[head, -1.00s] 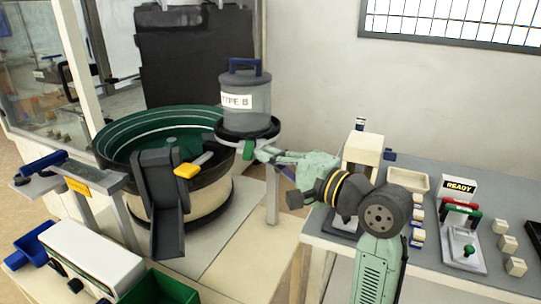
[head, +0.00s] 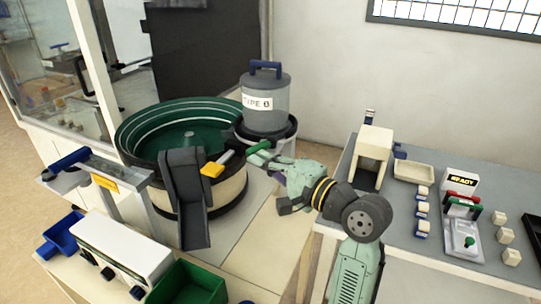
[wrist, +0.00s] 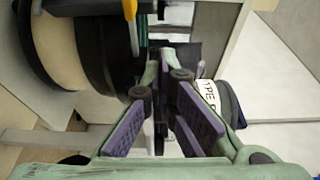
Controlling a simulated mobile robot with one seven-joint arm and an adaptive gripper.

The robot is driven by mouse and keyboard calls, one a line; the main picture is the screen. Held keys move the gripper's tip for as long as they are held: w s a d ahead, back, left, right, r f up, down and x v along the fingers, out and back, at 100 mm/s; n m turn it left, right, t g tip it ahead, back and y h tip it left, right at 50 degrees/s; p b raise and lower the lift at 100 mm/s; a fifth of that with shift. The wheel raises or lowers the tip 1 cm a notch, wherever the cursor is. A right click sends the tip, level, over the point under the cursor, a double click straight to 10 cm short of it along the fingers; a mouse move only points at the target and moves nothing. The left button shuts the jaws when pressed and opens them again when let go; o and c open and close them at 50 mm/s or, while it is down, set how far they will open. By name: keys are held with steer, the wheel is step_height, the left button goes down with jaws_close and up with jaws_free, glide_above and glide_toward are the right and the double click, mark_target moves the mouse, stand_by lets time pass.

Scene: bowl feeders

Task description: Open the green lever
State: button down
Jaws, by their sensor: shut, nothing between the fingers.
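I cannot make out the lever clearly in the wrist view.
The green bowl feeder (head: 128,132) with a dark chute (head: 184,195) and yellow-handled part (head: 212,170) stands left of the hopper. A grey table (head: 400,225) on the right bears a cream housing (head: 375,150), a tray (head: 413,172) and a READY panel (head: 462,182).

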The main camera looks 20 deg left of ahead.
steer(key=shift+a+p, duration=0.35)
steer(key=shift+a, duration=0.1)
stand_by(0.7)
